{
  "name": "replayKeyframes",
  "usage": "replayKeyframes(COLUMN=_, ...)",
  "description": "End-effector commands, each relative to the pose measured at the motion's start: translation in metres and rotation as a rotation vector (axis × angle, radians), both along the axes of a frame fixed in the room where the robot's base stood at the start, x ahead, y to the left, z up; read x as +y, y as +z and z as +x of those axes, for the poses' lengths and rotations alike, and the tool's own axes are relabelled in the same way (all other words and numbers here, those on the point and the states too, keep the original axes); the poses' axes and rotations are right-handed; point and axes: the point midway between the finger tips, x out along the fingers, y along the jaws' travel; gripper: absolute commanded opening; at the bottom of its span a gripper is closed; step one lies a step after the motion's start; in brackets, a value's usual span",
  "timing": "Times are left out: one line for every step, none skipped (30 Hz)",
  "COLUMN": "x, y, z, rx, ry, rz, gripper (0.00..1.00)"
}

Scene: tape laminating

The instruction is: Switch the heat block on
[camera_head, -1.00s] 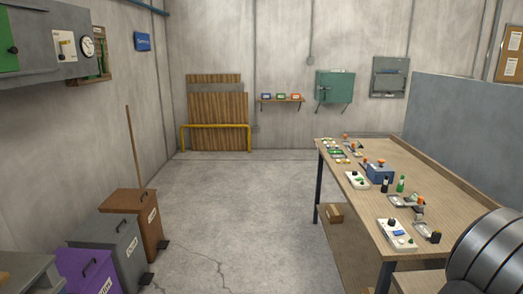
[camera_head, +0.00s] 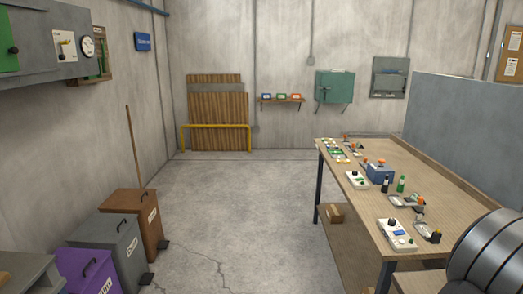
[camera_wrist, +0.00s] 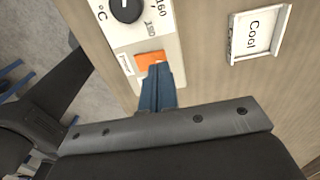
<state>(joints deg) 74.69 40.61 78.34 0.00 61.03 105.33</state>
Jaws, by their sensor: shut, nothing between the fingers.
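In the wrist view a white control panel (camera_wrist: 149,40) has a black round dial (camera_wrist: 126,8), a °C mark and the number 160. An orange part (camera_wrist: 147,59), apparently a switch, sits low on this panel beside a small label too small to read surely. My gripper (camera_wrist: 158,72) has its blue fingers together and empty. Their tips are at the orange part and cover some of it; I cannot tell whether they touch it. Whether the switch is on or off is not clear. My fingers do not show in the head view.
A framed label reading "Cool" (camera_wrist: 262,34) lies on the wooden bench beside the panel. In the head view the bench (camera_head: 440,215) carries several devices, including a white panel with a dial (camera_head: 357,180) and another with a blue display (camera_head: 398,234). Dark bottles (camera_head: 385,186) stand between.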

Motion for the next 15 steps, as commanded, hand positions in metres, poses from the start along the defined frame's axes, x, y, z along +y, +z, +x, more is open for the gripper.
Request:
replayKeyframes(x=0.0001, y=-0.0008, z=0.0, rx=0.0, ry=0.0, rz=0.001, gripper=0.0)
replayKeyframes(x=0.0001, y=-0.0012, z=0.0, rx=0.0, ry=0.0, rz=0.001, gripper=0.0)
replayKeyframes(x=0.0001, y=-0.0018, z=0.0, rx=0.0, ry=0.0, rz=0.001, gripper=0.0)
replayKeyframes(x=0.0001, y=-0.0023, z=0.0, rx=0.0, ry=0.0, rz=0.001, gripper=0.0)
replayKeyframes(x=0.0001, y=-0.0028, z=0.0, rx=0.0, ry=0.0, rz=0.001, gripper=0.0)
replayKeyframes(x=0.0001, y=-0.0035, z=0.0, rx=0.0, ry=0.0, rz=0.001, gripper=0.0)
replayKeyframes(x=0.0001, y=-0.0039, z=0.0, rx=0.0, ry=0.0, rz=0.001, gripper=0.0)
replayKeyframes(x=0.0001, y=-0.0044, z=0.0, rx=0.0, ry=0.0, rz=0.001, gripper=0.0)
replayKeyframes(x=0.0001, y=-0.005, z=-0.0001, rx=0.0, ry=0.0, rz=0.001, gripper=0.0)
replayKeyframes(x=0.0002, y=-0.0055, z=-0.0001, rx=0.0, ry=0.0, rz=0.001, gripper=0.0)
replayKeyframes(x=0.0002, y=-0.0059, z=0.0, rx=0.0, ry=0.0, rz=0.001, gripper=0.0)
replayKeyframes(x=0.0002, y=-0.0065, z=-0.0001, rx=0.0, ry=0.0, rz=0.001, gripper=0.0)
replayKeyframes(x=0.0002, y=-0.007, z=0.0, rx=0.0, ry=0.0, rz=0.001, gripper=0.0)
replayKeyframes(x=0.0002, y=-0.0075, z=-0.0001, rx=0.0, ry=0.0, rz=0.001, gripper=0.0)
replayKeyframes(x=0.0002, y=-0.0081, z=0.0, rx=0.0, ry=0.0, rz=0.001, gripper=0.0)
